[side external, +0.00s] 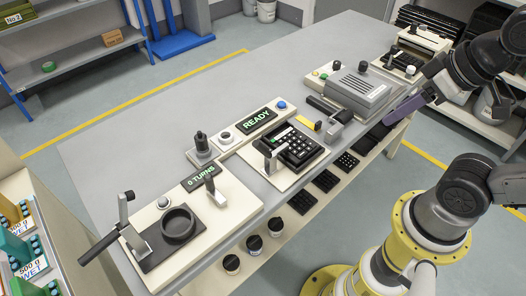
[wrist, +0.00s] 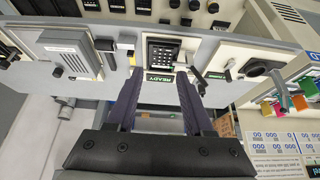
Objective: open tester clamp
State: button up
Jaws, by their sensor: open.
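The station with the green READY display (side external: 257,120) has a black keypad (side external: 301,148) in a cream base. An upright grey clamp lever (side external: 272,158) stands at the keypad's near left corner. I cannot tell whether the clamp is open or shut. My gripper (side external: 388,122) is open and empty at the right of the bench, apart from the keypad; its purple fingers also show in the wrist view (wrist: 160,76).
A grey boxy machine (side external: 360,90) with a handle stands right of the keypad. Left is a station with a round black cup (side external: 177,224), a long lever and a "0 TURNS" display (side external: 201,178). Black key trays (side external: 325,181) line a lower shelf. The bench's back half (side external: 180,105) is clear.

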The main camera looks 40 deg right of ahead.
jog(key=w+d+r+n+g+h, duration=0.1)
jog(key=w+r+n+g, duration=0.15)
jog(key=w+r, duration=0.3)
jog(key=n+g+h, duration=0.2)
jog(key=n+h, duration=0.2)
jog(key=n, duration=0.3)
send_over(261, 149)
jog(key=w+d, duration=0.1)
notch_tip(261, 149, down, 5)
jog(key=a+f+n, duration=0.2)
jog(key=a+f, duration=0.4)
jog(key=f, duration=0.1)
jog(key=shift+g, duration=0.35)
jog(key=x, duration=1.3)
jog(key=shift+s+d+r, duration=0.1)
jog(key=shift+s+d, duration=0.1)
jog(key=shift+d, duration=0.1)
jog(key=shift+h, duration=0.3)
grip_shut()
